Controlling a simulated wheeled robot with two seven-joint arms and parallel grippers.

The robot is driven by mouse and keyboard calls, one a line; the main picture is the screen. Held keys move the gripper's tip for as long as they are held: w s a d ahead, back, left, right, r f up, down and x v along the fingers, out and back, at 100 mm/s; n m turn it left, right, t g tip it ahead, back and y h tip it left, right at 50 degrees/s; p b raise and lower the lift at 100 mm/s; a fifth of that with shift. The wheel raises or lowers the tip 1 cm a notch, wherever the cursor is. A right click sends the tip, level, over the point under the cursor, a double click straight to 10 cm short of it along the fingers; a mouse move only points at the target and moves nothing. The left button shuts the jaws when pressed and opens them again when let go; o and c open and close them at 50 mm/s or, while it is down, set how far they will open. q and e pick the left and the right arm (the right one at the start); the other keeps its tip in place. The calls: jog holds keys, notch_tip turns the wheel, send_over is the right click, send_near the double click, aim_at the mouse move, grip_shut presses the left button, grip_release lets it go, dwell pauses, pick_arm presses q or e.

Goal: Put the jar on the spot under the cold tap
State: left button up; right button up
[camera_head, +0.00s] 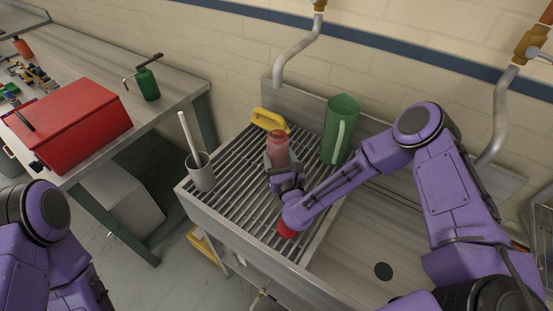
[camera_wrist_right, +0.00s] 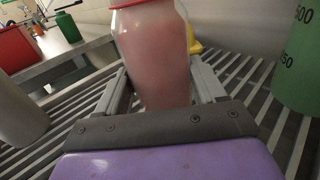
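The jar (camera_head: 278,151) is pinkish, with a red top, and is upright or nearly so over the slatted rack (camera_head: 236,158) of the sink. My right gripper (camera_head: 275,164) has its fingers on both sides of the jar. In the right wrist view the jar (camera_wrist_right: 153,60) fills the space between the fingertips, and its base is hidden behind the gripper body. I cannot tell whether the base touches the slats. A bent tap spout (camera_head: 291,63) hangs from the wall behind the jar. No marked spot shows clearly. My left gripper is out of view.
A green jug (camera_head: 340,129) stands right of the jar. A yellow object (camera_head: 269,120) lies behind it. A grey cup with a white stick (camera_head: 201,172) stands at the rack's left. A second tap pipe (camera_head: 500,115) is at the right. A red box (camera_head: 72,124) sits on the left bench.

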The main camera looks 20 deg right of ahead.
jog(key=o, duration=0.3)
jog(key=shift+a, duration=0.1)
jog(key=shift+s+r, duration=0.1)
jog(key=shift+r, duration=0.1)
jog(key=shift+s, duration=0.1)
jog(key=s+b, duration=0.1)
jog(key=s, duration=0.2)
jog(key=s+b, duration=0.1)
jog(key=s, duration=0.3)
jog(key=s+a+b, duration=0.1)
jog(key=s+b, duration=0.1)
jog(key=s, duration=0.2)
jog(key=shift+s, duration=0.35)
